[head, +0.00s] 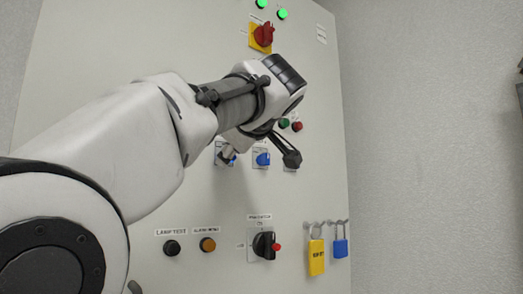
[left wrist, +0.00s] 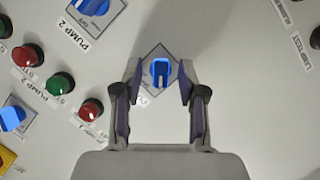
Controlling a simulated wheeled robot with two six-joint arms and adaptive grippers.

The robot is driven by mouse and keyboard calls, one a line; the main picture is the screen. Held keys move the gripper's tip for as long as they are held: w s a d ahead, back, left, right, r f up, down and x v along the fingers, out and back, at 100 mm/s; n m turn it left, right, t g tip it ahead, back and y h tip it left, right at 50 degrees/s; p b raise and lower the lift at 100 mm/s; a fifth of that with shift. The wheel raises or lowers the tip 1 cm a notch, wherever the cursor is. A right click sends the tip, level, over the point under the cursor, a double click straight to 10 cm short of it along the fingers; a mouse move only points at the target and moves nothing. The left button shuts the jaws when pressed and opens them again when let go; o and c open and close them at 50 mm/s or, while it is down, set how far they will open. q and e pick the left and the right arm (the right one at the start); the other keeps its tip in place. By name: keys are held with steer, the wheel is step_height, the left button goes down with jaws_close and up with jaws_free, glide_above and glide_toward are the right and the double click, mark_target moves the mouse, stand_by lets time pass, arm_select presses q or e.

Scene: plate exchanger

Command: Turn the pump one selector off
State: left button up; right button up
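The pump one selector (left wrist: 159,72) is a blue knob on a grey diamond-looking plate in the left wrist view. Its label is mostly hidden behind a finger; only the start of it shows. My left gripper (left wrist: 160,90) is open, with one finger on each side of the knob and gaps between. The knob's white mark points down the picture. My right gripper is not in view.
Red and green buttons (left wrist: 60,83) lie near one finger. Below are the alarm reset button (head: 208,245), a black rotary switch (head: 263,245) and a yellow padlock (head: 316,257).

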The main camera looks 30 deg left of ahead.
arm_select(q)
jaws_close()
steer(key=shift+r, duration=0.15)
steer(key=shift+w+r+m+g+y+p, duration=0.1)
steer(key=shift+m+g+y+p, duration=0.15)
steer(key=shift+m+g+p, duration=1.5)
steer(key=shift+w+r+m+g+y+p, duration=0.1)
steer(key=shift+m+g+y+p, duration=0.15)
steer(key=shift+m+p, duration=1.75)
steer(key=shift+n+p, duration=0.65)
steer(key=shift+p, duration=0.1)
